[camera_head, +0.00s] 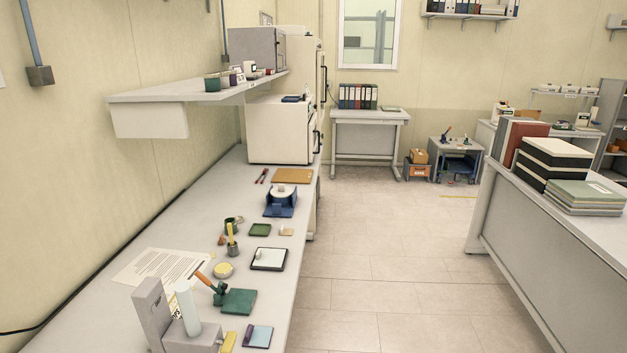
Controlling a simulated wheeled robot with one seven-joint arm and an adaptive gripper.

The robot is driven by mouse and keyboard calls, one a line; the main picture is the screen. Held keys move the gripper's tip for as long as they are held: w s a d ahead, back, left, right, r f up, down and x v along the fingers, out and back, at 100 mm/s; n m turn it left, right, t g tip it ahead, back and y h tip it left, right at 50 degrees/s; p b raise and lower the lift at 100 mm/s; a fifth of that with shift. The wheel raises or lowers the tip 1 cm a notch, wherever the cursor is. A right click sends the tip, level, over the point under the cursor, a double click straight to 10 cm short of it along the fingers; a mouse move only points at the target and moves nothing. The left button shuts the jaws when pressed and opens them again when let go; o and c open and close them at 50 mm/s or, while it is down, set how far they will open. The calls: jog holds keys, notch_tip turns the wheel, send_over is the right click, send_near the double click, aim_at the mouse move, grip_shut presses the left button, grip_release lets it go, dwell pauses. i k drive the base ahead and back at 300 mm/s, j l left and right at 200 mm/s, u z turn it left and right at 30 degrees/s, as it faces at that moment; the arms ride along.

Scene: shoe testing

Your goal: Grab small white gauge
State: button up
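I cannot tell for certain which item is the small white gauge. A round white piece (284,190) sits on a blue stand (280,209) towards the far part of the long left bench (215,205). A small pale block (287,231) lies near the bench's right edge, beside a flat green pad (260,230). A round pale-yellow-topped item (223,270) lies nearer, left of a white-topped dark tray (269,259). My gripper does not show in this view.
A grey device with a white cylinder (187,307) stands at the near end of the left bench. A shelf (175,95) overhangs the bench. A white cabinet (280,130) stands behind. A right counter (560,240) holds books. The tiled floor (365,260) between is clear.

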aim_at(249, 67)
jog(key=i, duration=2.05)
